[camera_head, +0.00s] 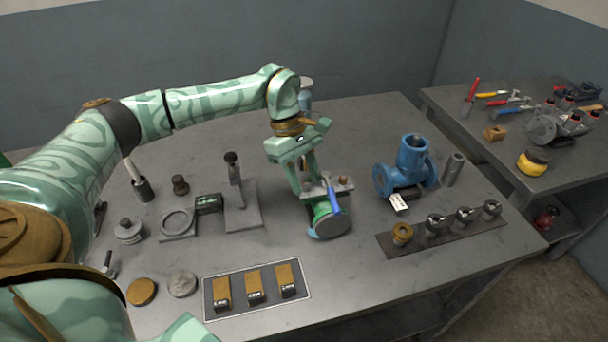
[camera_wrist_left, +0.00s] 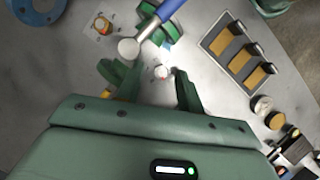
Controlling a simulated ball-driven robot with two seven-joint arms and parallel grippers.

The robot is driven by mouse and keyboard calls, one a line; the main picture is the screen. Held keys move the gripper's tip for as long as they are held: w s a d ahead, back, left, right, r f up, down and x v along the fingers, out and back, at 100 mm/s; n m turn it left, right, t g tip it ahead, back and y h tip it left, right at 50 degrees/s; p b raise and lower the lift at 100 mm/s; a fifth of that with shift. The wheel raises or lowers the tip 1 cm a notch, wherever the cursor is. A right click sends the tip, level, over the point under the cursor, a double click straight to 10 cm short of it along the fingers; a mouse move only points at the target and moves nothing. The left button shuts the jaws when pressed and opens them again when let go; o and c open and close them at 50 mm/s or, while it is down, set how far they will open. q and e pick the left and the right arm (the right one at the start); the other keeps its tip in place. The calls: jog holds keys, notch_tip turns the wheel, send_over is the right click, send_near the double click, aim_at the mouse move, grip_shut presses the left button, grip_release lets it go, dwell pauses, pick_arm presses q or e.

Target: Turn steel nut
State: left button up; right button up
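My left gripper (camera_head: 307,187) reaches down to a small green-based fixture (camera_head: 328,223) near the middle of the table. In the left wrist view its two green fingers (camera_wrist_left: 153,85) are apart. The gripper partly hides the fixture's plate.
A blue flanged valve (camera_head: 409,165) stands to the right, behind a dark rack (camera_head: 447,238) with several fittings. A tray (camera_head: 211,308) of brass-coloured blocks lies in front. A grey stand (camera_head: 243,215) is left of the gripper. A second bench (camera_head: 470,145) with tools stands at right.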

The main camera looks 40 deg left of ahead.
pick_arm(q)
jog(key=p+v, duration=0.3)
jog(key=v, duration=1.3)
jog(key=shift+a, duration=0.2)
jog(key=shift+r, duration=0.1)
